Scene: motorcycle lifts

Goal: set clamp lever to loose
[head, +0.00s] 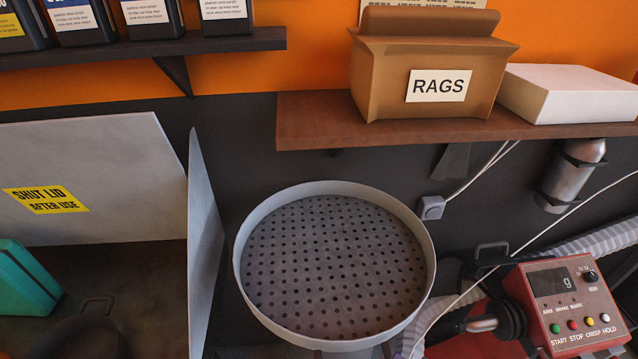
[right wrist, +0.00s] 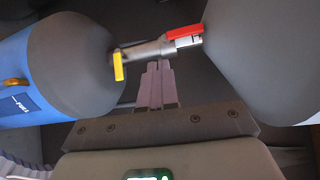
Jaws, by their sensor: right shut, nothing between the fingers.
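In the right wrist view a red lever (right wrist: 184,32) lies along a metal fitting (right wrist: 150,50), near a large grey rounded body at the right. A yellow lever or tab (right wrist: 118,67) hangs from the fitting's left end. No label shows which is the clamp lever. My right gripper (right wrist: 160,66) is shut and empty, its fingertips just below the fitting; I cannot tell whether they touch it. I cannot make out either gripper in the head view. My left gripper is not in view.
In the head view, a round perforated tray (head: 335,265) is central, with a red control box (head: 575,300) at right. A shelf (head: 300,125) holds a rags box (head: 390,85). An open lidded bin (head: 90,185) is left.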

